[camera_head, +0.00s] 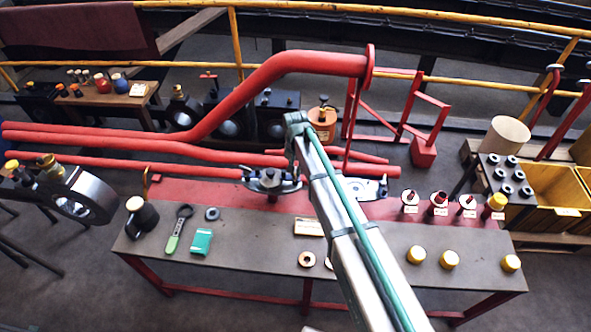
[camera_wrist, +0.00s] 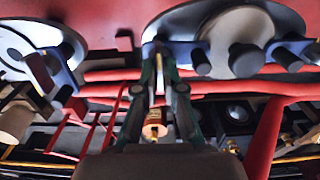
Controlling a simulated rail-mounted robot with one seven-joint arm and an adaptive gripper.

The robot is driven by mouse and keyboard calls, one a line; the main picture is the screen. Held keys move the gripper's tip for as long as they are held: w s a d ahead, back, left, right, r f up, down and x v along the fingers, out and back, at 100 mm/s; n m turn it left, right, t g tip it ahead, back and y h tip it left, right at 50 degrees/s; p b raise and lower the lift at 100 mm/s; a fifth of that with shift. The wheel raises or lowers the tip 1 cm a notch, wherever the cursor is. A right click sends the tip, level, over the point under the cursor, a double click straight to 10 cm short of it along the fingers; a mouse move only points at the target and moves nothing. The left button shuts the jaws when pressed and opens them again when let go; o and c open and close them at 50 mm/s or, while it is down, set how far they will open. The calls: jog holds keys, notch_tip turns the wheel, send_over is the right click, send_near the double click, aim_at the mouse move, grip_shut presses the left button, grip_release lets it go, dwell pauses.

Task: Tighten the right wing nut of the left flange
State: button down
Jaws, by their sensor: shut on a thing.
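The left flange (camera_head: 268,184) is a round metal disc with a dark cross-piece, at the end of a red pipe in the head view. In the wrist view the picture is turned over, so this flange (camera_wrist: 225,25) appears at upper right. My gripper (camera_wrist: 160,62) is shut on the right wing nut (camera_wrist: 158,48) at the end of the flange's blue cross-piece. The fingers cover much of the nut. In the head view my arm hides the fingertips and that nut.
The right flange (camera_head: 362,188) lies just right of my arm; it also shows in the wrist view (camera_wrist: 30,42). Red pipes (camera_head: 130,148) run behind. The bench (camera_head: 240,262) in front carries a green-handled tool (camera_head: 178,229), a teal box (camera_head: 201,241) and several yellow-capped parts.

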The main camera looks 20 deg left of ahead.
jog(key=shift+w+r, duration=0.1)
jog(key=c, duration=1.3)
grip_release()
notch_tip(320, 180, up, 12)
jog(key=shift+f, duration=0.1)
